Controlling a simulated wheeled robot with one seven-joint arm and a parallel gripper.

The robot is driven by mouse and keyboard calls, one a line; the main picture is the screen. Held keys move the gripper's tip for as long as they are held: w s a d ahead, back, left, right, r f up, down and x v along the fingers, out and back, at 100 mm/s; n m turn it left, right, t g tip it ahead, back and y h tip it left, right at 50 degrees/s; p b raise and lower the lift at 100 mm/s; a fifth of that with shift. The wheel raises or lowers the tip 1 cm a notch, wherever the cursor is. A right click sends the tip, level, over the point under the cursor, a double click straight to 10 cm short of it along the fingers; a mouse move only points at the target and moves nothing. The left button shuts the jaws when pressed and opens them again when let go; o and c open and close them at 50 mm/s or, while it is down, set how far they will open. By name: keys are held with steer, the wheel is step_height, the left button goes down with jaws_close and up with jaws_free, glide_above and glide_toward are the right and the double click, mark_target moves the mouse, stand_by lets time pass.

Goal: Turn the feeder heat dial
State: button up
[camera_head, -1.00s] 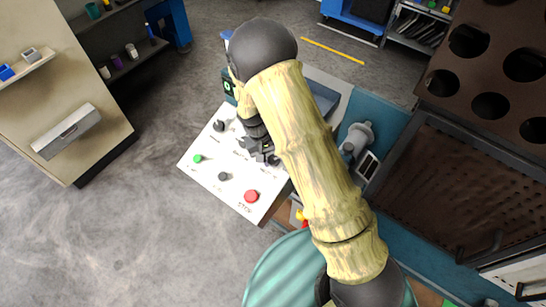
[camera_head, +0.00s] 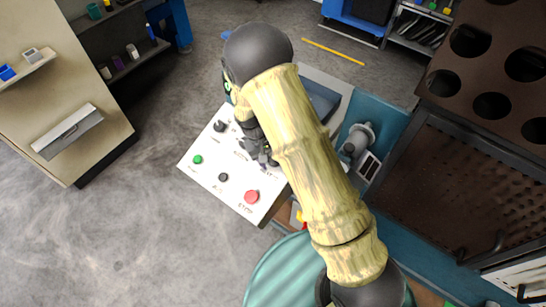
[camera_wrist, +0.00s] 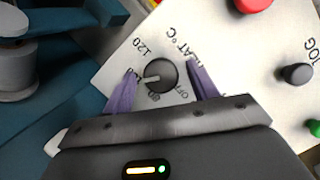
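The heat dial (camera_wrist: 161,75) is a round dark knob with a pale pointer line. It sits on a white control panel (camera_wrist: 215,40), with printed numbers such as 120 and the letters "AT °C" beside it. The pointer aims left and slightly down in the wrist view, towards the printed numbers. My gripper (camera_wrist: 162,80) is open, with one purple finger on each side of the dial and visible gaps to it. In the head view my gripper (camera_head: 262,160) is over the panel (camera_head: 210,178), and my arm hides the dial there.
On the panel are a red stop button (camera_head: 251,196), a black knob (camera_head: 223,177), a green button (camera_head: 198,159) and another black knob (camera_head: 219,126). A grey cylindrical machine part (camera_head: 358,138) stands right of my arm. Open floor lies left of the panel.

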steer(key=shift+a+r, duration=0.1)
steer(key=s+b+v, duration=0.1)
steer(key=b+v, duration=0.2)
steer(key=v, duration=1.4)
steer(key=shift+w, duration=0.5)
steer(key=shift+r, duration=0.1)
steer(key=s+d+m+t+y, duration=0.1)
steer(key=s+d+m, duration=0.1)
steer(key=s+d, duration=0.4)
steer(key=s+d+m+t+y, duration=0.2)
steer(key=s+d, duration=0.5)
steer(key=d, duration=0.6)
steer(key=shift+s+y, duration=0.2)
steer(key=shift+y, duration=0.1)
steer(key=shift+d+r, duration=0.15)
